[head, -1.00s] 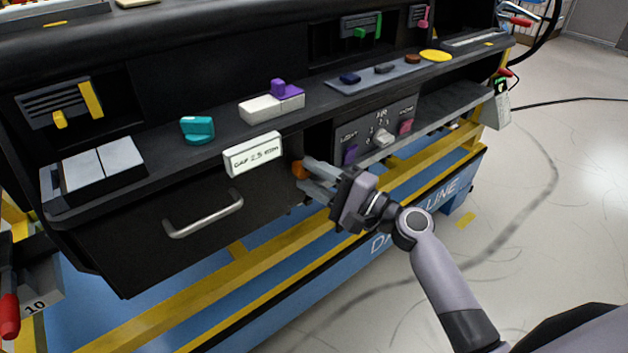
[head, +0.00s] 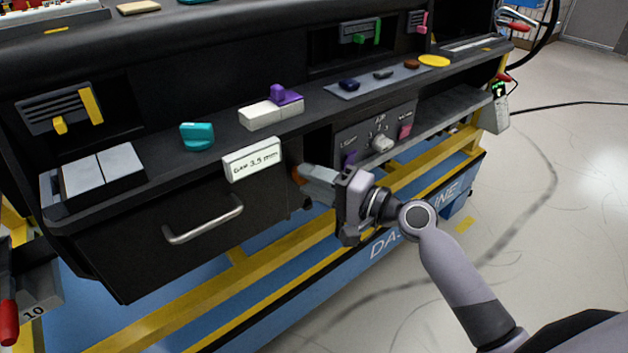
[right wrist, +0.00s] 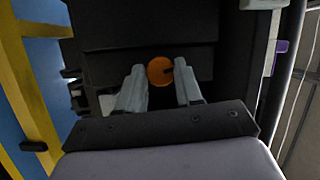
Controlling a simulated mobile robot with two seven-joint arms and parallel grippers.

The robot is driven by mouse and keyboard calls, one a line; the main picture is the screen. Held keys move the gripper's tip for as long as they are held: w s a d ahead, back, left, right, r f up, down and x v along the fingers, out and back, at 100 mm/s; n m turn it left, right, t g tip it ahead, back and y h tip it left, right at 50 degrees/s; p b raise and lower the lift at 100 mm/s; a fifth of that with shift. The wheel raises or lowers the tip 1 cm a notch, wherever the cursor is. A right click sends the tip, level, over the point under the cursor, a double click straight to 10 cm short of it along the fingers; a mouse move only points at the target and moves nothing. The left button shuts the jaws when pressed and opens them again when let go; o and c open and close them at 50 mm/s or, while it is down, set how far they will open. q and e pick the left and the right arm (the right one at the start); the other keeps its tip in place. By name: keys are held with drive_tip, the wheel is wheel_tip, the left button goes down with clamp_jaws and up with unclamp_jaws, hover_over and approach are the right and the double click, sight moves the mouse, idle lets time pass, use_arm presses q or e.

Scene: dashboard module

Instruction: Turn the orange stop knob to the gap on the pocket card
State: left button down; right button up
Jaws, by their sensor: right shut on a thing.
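The orange stop knob (head: 297,175) sits at the right end of the drawer front, mostly hidden by my right gripper's fingers in the head view. In the right wrist view the round knob (right wrist: 159,71) lies between the two fingertips, with a dark mark on its right side. My right gripper (head: 303,174) is shut on it. The white pocket card (head: 253,160) stands on the ledge above the drawer, left of the knob, and appears to read "GAP 3.5 mm". My left gripper is not in view.
A drawer handle (head: 203,220) is left of the knob. A control panel (head: 375,138) with a white dial and purple and pink parts is just right of my gripper. A teal knob (head: 197,136) and a white block with a purple top (head: 271,110) are on the ledge.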

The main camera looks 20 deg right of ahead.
drive_tip(key=o, duration=1)
drive_tip(key=b+v, duration=0.1)
drive_tip(key=v, duration=0.6)
